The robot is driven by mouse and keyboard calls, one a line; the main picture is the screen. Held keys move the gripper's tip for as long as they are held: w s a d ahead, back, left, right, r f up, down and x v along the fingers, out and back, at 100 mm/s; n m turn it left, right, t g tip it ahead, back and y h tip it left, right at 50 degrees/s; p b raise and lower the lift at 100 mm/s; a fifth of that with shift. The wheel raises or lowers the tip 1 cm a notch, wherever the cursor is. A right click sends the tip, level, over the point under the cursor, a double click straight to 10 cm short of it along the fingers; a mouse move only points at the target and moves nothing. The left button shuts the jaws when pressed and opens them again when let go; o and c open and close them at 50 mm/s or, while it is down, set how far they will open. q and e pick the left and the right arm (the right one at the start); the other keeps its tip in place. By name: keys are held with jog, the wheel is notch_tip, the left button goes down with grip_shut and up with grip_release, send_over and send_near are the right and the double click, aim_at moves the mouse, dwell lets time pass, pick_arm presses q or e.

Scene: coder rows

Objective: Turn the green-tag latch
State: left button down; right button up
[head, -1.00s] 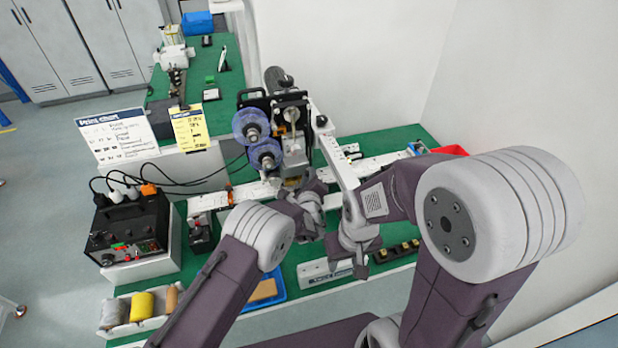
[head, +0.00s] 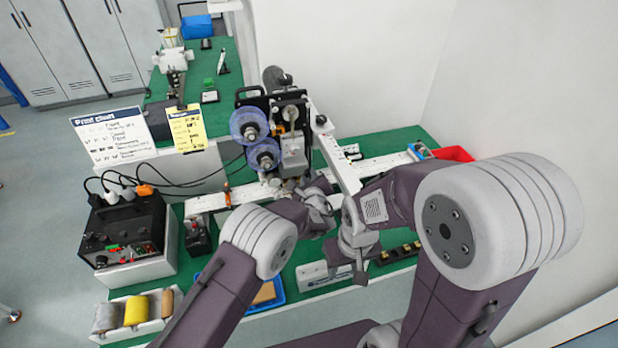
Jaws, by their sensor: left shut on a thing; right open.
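The coding machine (head: 271,106), with two blue-violet reels, stands over the white rail at the middle of the green bench. My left gripper (head: 291,186) is at the low front of this machine, just below its grey block (head: 293,158). It is shut on a small part there, mostly hidden by my own wrist. I cannot make out a green tag or the latch's shape, so I cannot tell for sure that the held part is the latch. My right gripper (head: 360,272) is open and empty, pointing down above the front of the bench, right of the left one.
A black control box (head: 125,232) with cables stands at the left. A tray with several rolls (head: 135,312) is at front left. A blue tray (head: 270,294) and a white box (head: 318,274) lie near the front edge. A red bin (head: 453,153) is at right.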

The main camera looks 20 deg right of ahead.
dwell(0.8)
pick_arm(q)
jog(key=c, duration=1.3)
grip_release()
jog(key=shift+o, duration=0.2)
